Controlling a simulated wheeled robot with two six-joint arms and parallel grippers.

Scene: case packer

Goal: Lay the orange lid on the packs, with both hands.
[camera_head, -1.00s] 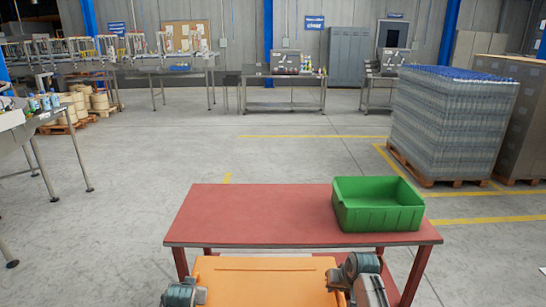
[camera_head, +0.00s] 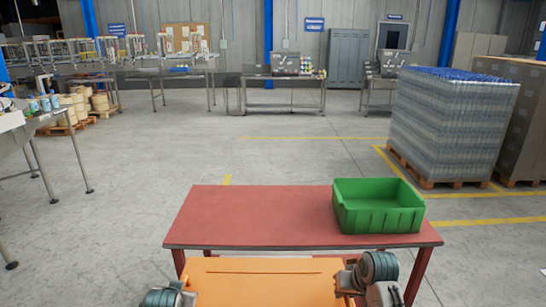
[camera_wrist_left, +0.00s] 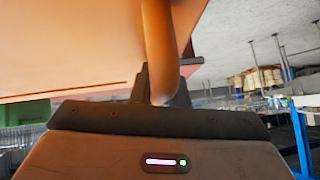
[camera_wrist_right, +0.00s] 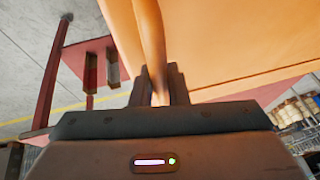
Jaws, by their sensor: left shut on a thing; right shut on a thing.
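The orange lid (camera_head: 265,285) shows at the bottom of the head view, in front of the red table; its near part is cut off by the frame. My left gripper (camera_head: 188,297) is at its left side and my right gripper (camera_head: 345,280) at its right side. In the left wrist view the fingers (camera_wrist_left: 162,92) are shut on an orange handle-like bar (camera_wrist_left: 160,45) of the lid. In the right wrist view the fingers (camera_wrist_right: 158,88) are shut on a similar bar (camera_wrist_right: 150,40). I cannot see the packs.
The red table (camera_head: 255,215) stands just beyond the lid, with its left and middle top clear. A green crate (camera_head: 378,208) sits on its right part. A pallet of wrapped bottles (camera_head: 452,125) stands at the right. A steel table (camera_head: 50,125) is at the left.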

